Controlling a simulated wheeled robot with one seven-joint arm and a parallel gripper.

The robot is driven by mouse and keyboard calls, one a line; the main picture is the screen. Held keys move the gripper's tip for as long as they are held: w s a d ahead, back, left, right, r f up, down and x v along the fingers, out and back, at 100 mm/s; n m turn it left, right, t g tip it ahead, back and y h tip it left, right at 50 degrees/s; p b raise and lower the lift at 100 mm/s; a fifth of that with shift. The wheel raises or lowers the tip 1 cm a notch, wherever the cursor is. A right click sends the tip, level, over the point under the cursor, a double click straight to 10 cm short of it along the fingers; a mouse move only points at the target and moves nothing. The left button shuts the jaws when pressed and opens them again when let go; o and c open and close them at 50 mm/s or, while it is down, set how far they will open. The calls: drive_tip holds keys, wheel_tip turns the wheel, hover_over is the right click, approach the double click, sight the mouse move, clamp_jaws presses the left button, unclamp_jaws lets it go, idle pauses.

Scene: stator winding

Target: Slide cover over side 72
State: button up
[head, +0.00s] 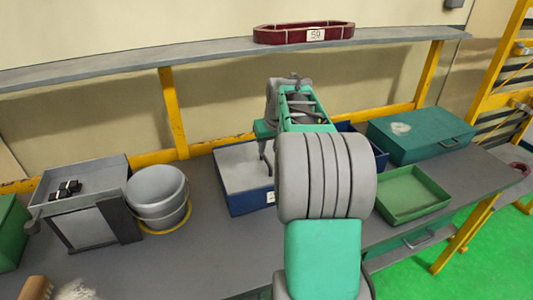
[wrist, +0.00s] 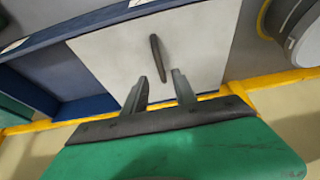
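A flat pale grey cover (wrist: 110,50) with a dark bar handle (wrist: 157,55) shows in the wrist view, over part of a blue box (wrist: 45,85). In the head view the cover (head: 237,168) lies on the left part of the blue box (head: 248,202), with the box's right part behind my arm. My gripper (wrist: 160,78) is open, its two fingers apart and pointing at the cover. The handle's near end appears between the fingertips; I cannot tell if they touch. In the head view my gripper (head: 269,168) is over the cover's right part. The box's label is too small to read.
A grey bucket (head: 157,190) and a grey stand (head: 85,180) with small dark parts are left of the box. A green tray (head: 413,195) and green case (head: 420,135) are to the right. A shelf (head: 190,64) with a red ring (head: 285,34) labelled 59 runs above.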

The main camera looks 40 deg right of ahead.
sight(266, 158)
drive_tip(key=x, duration=0.4)
drive_tip(key=shift+w+f+p, duration=0.15)
drive_tip(key=shift+f+p, duration=0.15)
drive_tip(key=shift+f, duration=0.05)
drive_tip(key=shift+c, duration=0.3)
clamp_jaws()
idle(0.7)
